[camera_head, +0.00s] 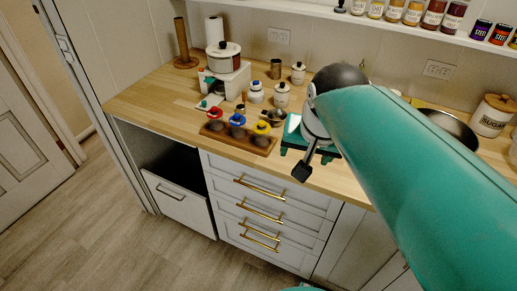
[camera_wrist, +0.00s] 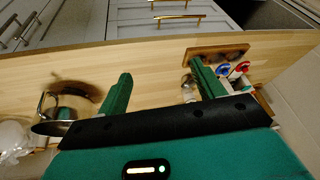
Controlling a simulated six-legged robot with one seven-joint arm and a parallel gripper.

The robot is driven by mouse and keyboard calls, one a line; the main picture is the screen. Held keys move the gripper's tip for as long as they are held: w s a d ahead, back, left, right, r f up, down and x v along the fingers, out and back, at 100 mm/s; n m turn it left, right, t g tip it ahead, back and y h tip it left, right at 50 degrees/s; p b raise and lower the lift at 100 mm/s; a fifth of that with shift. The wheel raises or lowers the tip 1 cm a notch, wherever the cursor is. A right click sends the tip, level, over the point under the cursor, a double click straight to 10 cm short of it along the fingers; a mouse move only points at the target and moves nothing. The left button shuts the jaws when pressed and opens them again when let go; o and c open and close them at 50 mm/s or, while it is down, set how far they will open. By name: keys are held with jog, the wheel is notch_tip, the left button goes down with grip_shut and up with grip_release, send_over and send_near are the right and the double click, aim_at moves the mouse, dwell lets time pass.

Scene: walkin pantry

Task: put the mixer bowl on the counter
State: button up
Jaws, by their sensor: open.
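A wide metal bowl (camera_head: 452,127), which looks like the mixer bowl, sits at the right of the counter (camera_head: 140,95), partly hidden behind my teal arm. Whether it rests directly on the wood cannot be seen. My gripper (camera_head: 306,155) is over the counter's front part, to the left of that bowl and apart from it. In the wrist view my gripper (camera_wrist: 161,74) has its two green fingers spread, with bare wood between them.
A wooden rack (camera_head: 238,138) with red, blue and yellow-topped items stands left of my gripper. White canisters (camera_head: 281,96), a pot (camera_head: 223,57) and a sugar jar (camera_head: 493,115) stand farther back. A jar shelf (camera_head: 455,37) overhangs the right. The counter's left front is clear.

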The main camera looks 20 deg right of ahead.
jog(key=s+a+f+n+t+y, duration=0.1)
jog(key=s+a+f+n, duration=0.2)
jog(key=a+n, duration=0.3)
jog(key=shift+s+a+f, duration=0.15)
jog(key=shift+s+a, duration=0.1)
jog(key=shift+a, duration=0.6)
